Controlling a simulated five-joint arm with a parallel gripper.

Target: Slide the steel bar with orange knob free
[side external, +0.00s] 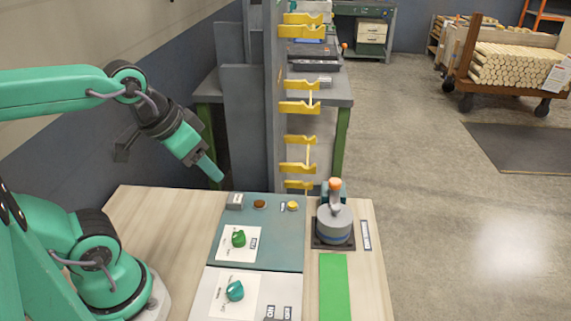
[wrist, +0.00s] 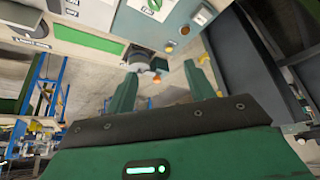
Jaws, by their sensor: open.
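An orange knob (side external: 335,183) tops a short grey bar piece (side external: 336,199) on a grey round housing (side external: 334,224) with a blue band. The housing stands on a dark square base at the worktop's far right. How far the bar runs inside is hidden. My gripper (side external: 212,172) is in the air to the left of the housing and apart from it, pointing down and right. In the wrist view its green fingers (wrist: 162,88) are spread and empty. The orange knob (wrist: 156,77) shows small between them, farther off.
Left of the housing, a teal panel (side external: 266,256) and a white panel carry green knobs and small buttons. A green strip (side external: 334,288) lies in front. A grey upright with yellow brackets (side external: 299,108) stands behind the worktop.

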